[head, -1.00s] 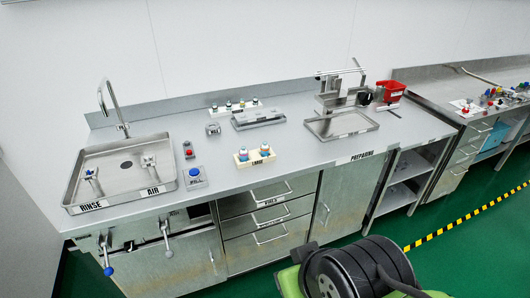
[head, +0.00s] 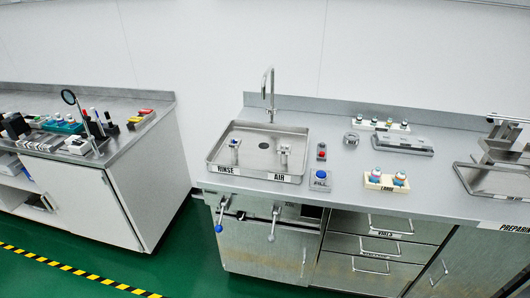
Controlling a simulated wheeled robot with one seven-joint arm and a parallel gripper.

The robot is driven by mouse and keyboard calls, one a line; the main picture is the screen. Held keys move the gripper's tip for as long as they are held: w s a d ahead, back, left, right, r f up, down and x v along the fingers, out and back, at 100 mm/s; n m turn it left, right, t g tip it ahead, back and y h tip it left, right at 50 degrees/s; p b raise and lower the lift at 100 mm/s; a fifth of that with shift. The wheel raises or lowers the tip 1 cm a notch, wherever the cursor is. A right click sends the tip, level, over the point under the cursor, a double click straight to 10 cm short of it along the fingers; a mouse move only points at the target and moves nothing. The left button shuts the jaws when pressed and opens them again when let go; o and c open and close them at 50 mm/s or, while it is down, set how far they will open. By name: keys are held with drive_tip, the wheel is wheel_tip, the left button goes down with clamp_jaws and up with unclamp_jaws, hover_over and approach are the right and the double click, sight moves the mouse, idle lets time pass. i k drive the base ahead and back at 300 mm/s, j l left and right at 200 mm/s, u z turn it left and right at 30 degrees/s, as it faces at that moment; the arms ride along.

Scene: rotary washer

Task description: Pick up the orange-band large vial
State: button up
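Two large vials stand side by side in a cream rack (head: 380,187) marked LARGE, near the front of the steel counter. The left vial (head: 376,174) and the right vial (head: 399,178) both have bluish caps and some reddish or orange colour. They are too small for me to tell which one has the orange band. My gripper is not in view.
A sink tray (head: 258,150) with RINSE and AIR fittings and a tall tap is left of the rack. A blue FILL button (head: 321,174) sits between them. Small vials (head: 389,123) stand behind. Another bench (head: 124,118) is at left. Green floor (head: 185,262) lies between the benches.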

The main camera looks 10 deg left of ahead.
sight(400, 178)
drive_tip(key=i+l+u, duration=0.25)
drive_tip(key=l+u, duration=0.2)
drive_tip(key=i+l+u, duration=0.2)
drive_tip(key=l+u, duration=0.25)
drive_tip(key=l, duration=0.15)
drive_tip(key=i+l+u, duration=0.1)
drive_tip(key=l+u, duration=0.3)
drive_tip(key=l, duration=0.2)
drive_tip(key=l+u, duration=0.45)
drive_tip(key=l, duration=0.2)
